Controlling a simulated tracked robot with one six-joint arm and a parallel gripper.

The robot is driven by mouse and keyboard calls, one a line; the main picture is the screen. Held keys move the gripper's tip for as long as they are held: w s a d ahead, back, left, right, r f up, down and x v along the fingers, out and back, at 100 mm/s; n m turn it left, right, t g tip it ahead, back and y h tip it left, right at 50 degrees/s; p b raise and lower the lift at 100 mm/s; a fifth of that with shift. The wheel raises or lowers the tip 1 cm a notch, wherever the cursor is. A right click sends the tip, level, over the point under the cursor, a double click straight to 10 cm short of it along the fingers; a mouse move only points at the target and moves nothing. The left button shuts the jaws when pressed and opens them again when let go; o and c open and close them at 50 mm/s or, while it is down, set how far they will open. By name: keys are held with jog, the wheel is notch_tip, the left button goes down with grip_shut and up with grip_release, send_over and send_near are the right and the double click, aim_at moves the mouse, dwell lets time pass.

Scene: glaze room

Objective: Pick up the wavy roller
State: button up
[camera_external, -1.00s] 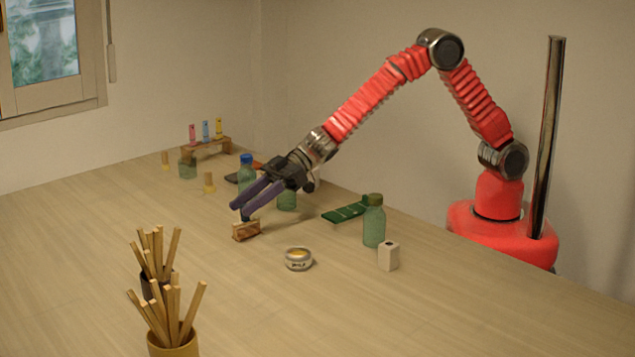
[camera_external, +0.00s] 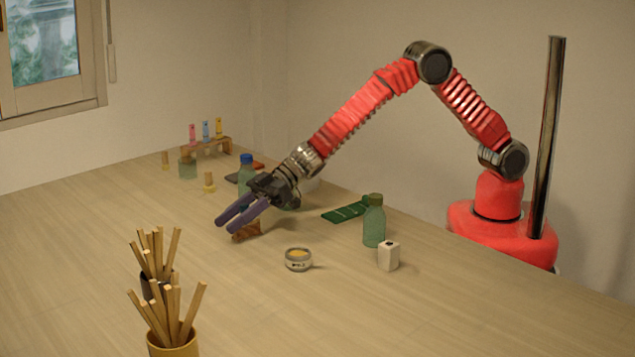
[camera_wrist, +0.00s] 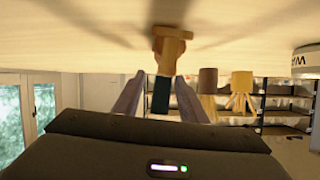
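A small wooden piece, which I take to be the wavy roller (camera_external: 247,230), stands on the table below my gripper (camera_external: 226,224), partly hidden by the fingers. In the wrist view, where the table is at the top, the roller (camera_wrist: 170,43) has a wooden head at the table and a dark green handle. The handle points toward my palm, between the two purple fingers of my gripper (camera_wrist: 160,80). Gaps show on both sides of the handle, so my gripper is open. The wavy surface is too small to make out.
A round tin (camera_external: 298,259) stands to the right of the roller. A blue-capped bottle (camera_external: 246,170) is behind my gripper. A green bottle (camera_external: 374,222) and a white block (camera_external: 389,256) stand further right. Pots of sticks (camera_external: 172,340) are in front.

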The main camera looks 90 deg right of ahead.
jog(key=shift+c, duration=0.5)
grip_shut()
dwell(0.3)
